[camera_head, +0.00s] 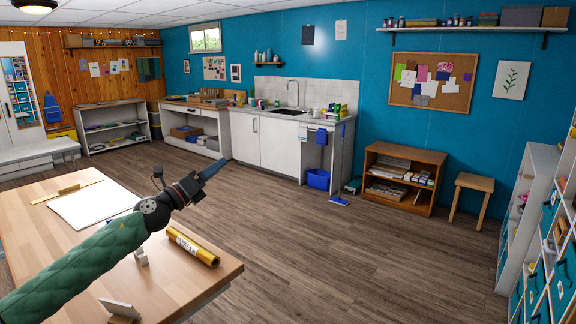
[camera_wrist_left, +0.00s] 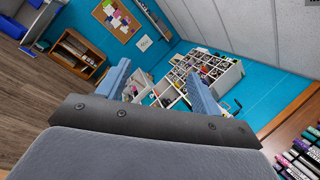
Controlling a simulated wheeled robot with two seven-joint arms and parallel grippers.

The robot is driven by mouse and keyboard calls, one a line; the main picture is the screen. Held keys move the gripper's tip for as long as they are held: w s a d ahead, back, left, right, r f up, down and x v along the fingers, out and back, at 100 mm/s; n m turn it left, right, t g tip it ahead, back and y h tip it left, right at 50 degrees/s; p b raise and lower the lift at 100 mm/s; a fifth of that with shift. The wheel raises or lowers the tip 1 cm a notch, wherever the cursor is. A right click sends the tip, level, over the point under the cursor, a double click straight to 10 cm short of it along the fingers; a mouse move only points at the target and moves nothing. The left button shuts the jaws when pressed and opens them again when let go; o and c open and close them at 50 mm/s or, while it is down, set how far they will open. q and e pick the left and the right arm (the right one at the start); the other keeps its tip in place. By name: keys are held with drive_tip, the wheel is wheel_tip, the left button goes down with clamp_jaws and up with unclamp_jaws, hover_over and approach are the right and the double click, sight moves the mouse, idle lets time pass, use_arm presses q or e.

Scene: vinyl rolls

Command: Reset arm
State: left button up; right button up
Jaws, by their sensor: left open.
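My left arm comes in from the left over the wooden table. My left gripper (camera_head: 213,169) is raised beyond the table, with its blue fingers pointing towards the sink side of the room. In the left wrist view the two blue fingers of my left gripper (camera_wrist_left: 158,80) stand apart with nothing held between them. A gold roll (camera_head: 193,246) lies on the table near its right corner, below and apart from the gripper. My right gripper is in neither view.
The wooden table (camera_head: 205,283) holds a white sheet (camera_head: 92,203), a yellow ruler (camera_head: 68,191) and a small white stand (camera_head: 119,308). Open floor (camera_head: 330,250) lies to the right. A brown shelf unit (camera_head: 402,178) and stool (camera_head: 471,199) stand along the blue wall.

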use_arm(q)
drive_tip(key=w+a+r+n+t+y, duration=0.2)
drive_tip(key=a+n+t+y, duration=0.45)
drive_tip(key=n, duration=0.65)
wheel_tip(320, 180, down, 9)
drive_tip(key=a+n+g+y, duration=0.2)
drive_tip(key=n+y, duration=0.9)
drive_tip(key=n, duration=0.1)
drive_tip(key=s+d+f+n+g, duration=0.1)
drive_tip(key=s+f+n+g, duration=0.25)
drive_tip(key=f, duration=0.85)
drive_tip(key=s+d+f+n+g, duration=0.1)
drive_tip(key=s+f+n+g, duration=0.3)
drive_tip(key=f, duration=0.7)
drive_tip(key=s+d+f+g+h, duration=0.1)
drive_tip(key=s+d+f+g, duration=0.3)
drive_tip(key=s+f, duration=0.85)
drive_tip(key=s+d+f+n+g+h, duration=0.1)
drive_tip(key=s+d+f+g, duration=0.2)
drive_tip(key=s+f, duration=1)
drive_tip(key=s+d+f+n+g+h, duration=0.1)
drive_tip(key=s+d+f+n+g, duration=0.1)
drive_tip(key=s+f, duration=1.1)
drive_tip(key=s+d+g, duration=0.1)
drive_tip(key=s+g, duration=0.1)
drive_tip(key=s, duration=0.6)
drive_tip(key=shift+s+d+f, duration=0.15)
drive_tip(key=shift+s+d, duration=0.2)
drive_tip(key=shift+d, duration=0.05)
